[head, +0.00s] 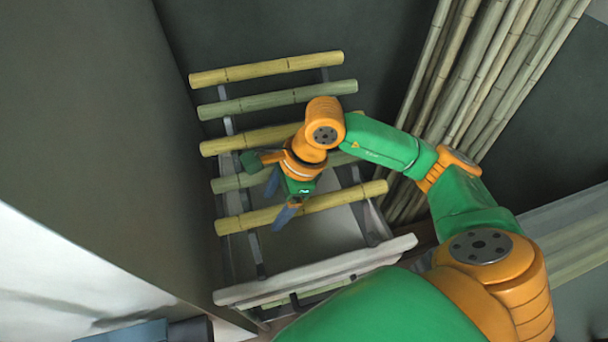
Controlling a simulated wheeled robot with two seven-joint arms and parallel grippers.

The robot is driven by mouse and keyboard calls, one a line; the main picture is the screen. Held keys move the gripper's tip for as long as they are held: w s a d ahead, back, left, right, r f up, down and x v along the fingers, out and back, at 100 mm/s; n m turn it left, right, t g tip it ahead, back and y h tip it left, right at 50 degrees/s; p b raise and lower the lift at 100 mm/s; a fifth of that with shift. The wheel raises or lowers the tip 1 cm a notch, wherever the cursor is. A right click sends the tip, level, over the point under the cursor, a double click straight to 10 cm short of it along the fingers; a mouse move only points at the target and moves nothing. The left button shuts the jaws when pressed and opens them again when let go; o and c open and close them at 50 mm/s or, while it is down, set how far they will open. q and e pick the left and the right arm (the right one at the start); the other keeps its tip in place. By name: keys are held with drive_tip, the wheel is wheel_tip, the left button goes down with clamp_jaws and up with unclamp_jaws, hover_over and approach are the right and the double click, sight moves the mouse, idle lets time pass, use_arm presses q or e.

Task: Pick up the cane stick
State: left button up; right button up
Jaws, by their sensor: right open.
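Several cane sticks lie crosswise on a rack, one above another in the picture. The nearest one, a yellow cane stick (345,197), runs beneath my right gripper. Above it lie a greenish stick (228,183), a yellow stick (225,146), another greenish stick (265,102) and a yellow one (265,70) at the top. My right gripper (277,204) is open over the nearest yellow stick, with its dark fingers pointing down and left. I cannot tell whether the fingers touch the stick. The wrist hides parts of the middle sticks. My left gripper is not in view.
The rack has grey rails and a pale front bar (320,269). A bundle of tall canes (480,70) leans at the upper right. A dark wall (110,120) stands close on the left. A blue-grey object (140,333) shows at the bottom left.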

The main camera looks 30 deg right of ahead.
drive_tip(key=shift+x, duration=1.15)
clamp_jaws()
